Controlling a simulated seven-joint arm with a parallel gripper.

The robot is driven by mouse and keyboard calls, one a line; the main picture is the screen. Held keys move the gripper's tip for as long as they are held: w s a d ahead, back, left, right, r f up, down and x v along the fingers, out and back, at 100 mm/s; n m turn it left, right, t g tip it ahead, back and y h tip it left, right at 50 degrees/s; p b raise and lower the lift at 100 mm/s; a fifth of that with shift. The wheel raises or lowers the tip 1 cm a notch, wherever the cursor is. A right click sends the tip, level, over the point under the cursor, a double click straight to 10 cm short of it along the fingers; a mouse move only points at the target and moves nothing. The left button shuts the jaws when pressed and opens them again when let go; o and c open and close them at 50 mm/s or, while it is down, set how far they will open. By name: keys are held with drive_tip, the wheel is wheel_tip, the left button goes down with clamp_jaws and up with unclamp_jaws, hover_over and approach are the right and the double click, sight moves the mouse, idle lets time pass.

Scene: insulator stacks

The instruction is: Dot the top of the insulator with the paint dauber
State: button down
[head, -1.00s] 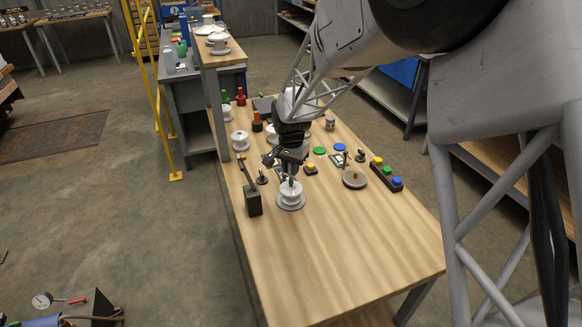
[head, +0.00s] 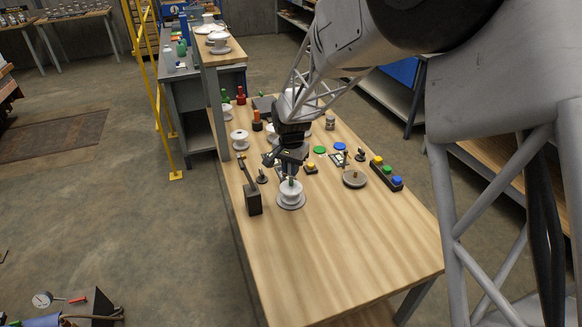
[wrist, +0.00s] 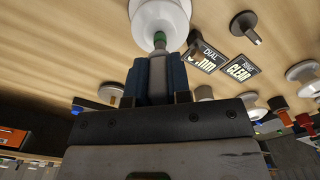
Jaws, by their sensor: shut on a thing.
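The white, round, stepped insulator (head: 290,197) stands upright on the wooden table near its left edge. In the wrist view the insulator (wrist: 160,12) is at the top centre. My gripper (head: 290,174) is right above it, pointing down. In the wrist view my gripper (wrist: 159,72) is shut on the paint dauber (wrist: 159,42), a slim grey piece with a green part at its end.
A dark box with an upright handle (head: 253,202) stands just left of the insulator. A grey disc (head: 354,179) and a button strip (head: 386,174) are to the right. Several spools, bottles and coloured discs stand behind. The table's front (head: 340,260) is clear.

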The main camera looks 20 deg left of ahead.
drive_tip(key=shift+f, duration=0.45)
idle(1.6)
drive_tip(key=shift+r, duration=0.1)
drive_tip(key=shift+r, duration=3.5)
